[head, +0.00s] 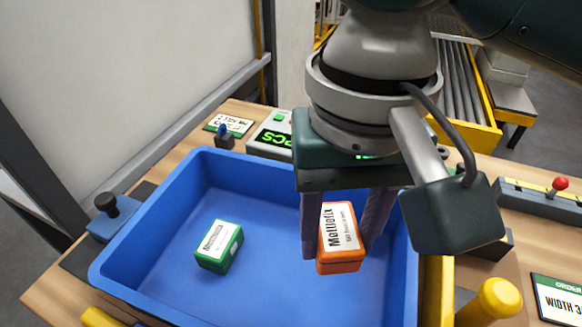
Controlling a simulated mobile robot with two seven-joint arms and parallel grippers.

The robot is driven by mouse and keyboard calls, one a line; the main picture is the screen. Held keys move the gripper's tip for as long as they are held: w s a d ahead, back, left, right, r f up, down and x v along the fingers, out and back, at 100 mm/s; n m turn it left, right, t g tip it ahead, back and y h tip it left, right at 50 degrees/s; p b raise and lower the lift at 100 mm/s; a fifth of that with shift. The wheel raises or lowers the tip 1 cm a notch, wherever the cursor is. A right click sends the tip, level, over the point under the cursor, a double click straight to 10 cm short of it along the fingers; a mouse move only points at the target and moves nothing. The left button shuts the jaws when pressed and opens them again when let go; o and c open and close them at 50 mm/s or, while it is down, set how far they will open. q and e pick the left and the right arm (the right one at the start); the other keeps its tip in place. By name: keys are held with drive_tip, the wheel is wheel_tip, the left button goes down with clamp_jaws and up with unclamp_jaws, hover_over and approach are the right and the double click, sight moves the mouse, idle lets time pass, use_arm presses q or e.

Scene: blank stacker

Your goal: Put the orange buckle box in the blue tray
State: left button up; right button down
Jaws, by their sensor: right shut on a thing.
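The orange box (342,266) with a white label is between the fingers of my right gripper (340,238), which is shut on it. In the head view the gripper and box appear over the right part of the blue tray (130,243). I cannot tell whether the box touches the tray floor. A green box (219,247) with a white label lies in the left part of the tray. My left gripper is not in view.
A display with green characters (274,139) and a small label card (229,125) stand behind the tray. A yellow knob (497,297), an order card (560,298) and a grey control with a red knob (559,184) are at the right. A roller conveyor (462,78) is behind.

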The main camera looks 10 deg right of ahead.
sight(337, 233)
wheel_tip(337, 233, down, 9)
drive_tip(key=shift+w+f+b, duration=0.1)
drive_tip(key=shift+b, duration=0.95)
drive_tip(key=shift+c, duration=1.7)
unclamp_jaws()
wheel_tip(337, 233, up, 11)
drive_tip(key=p, duration=0.3)
drive_tip(key=shift+r, duration=0.65)
